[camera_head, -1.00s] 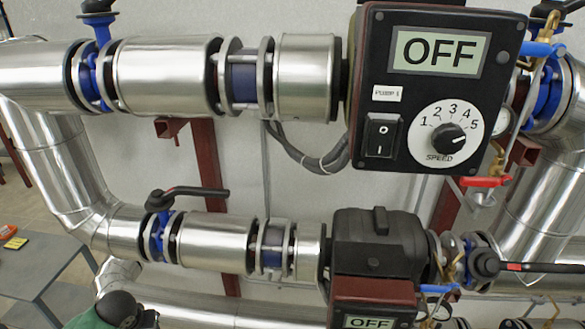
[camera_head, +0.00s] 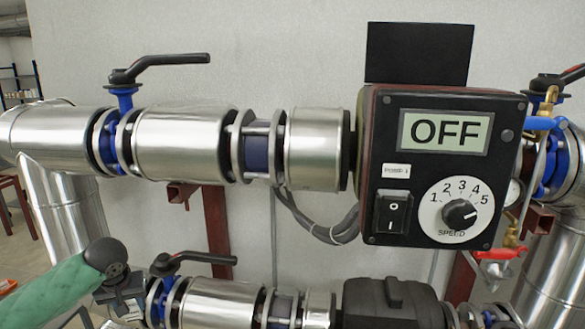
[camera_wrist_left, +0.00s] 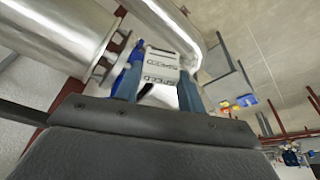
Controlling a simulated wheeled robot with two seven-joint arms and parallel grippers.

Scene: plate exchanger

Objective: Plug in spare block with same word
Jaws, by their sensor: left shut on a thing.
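My left gripper (camera_wrist_left: 158,88) is shut on a white block (camera_wrist_left: 161,66) with dark printed lettering in the left wrist view. The lettering is small and tilted; I can make out only a word ending like "EED". In the head view, my left gripper (camera_head: 122,300) is at the lower left, in front of the lower pipe, and the block is not clear there. The black pump box (camera_head: 440,165) is at the right, well apart from the gripper. It has an "OFF" display, a "PUMP 1" label, a rocker switch and a "SPEED" dial. My right gripper is out of view.
An upper steel pipe (camera_head: 178,143) runs across the head view, with a black-handled valve (camera_head: 160,66) standing above it. A lower pipe (camera_head: 220,303) with another valve handle lies close to my left gripper. A black panel (camera_head: 419,52) is above the pump box.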

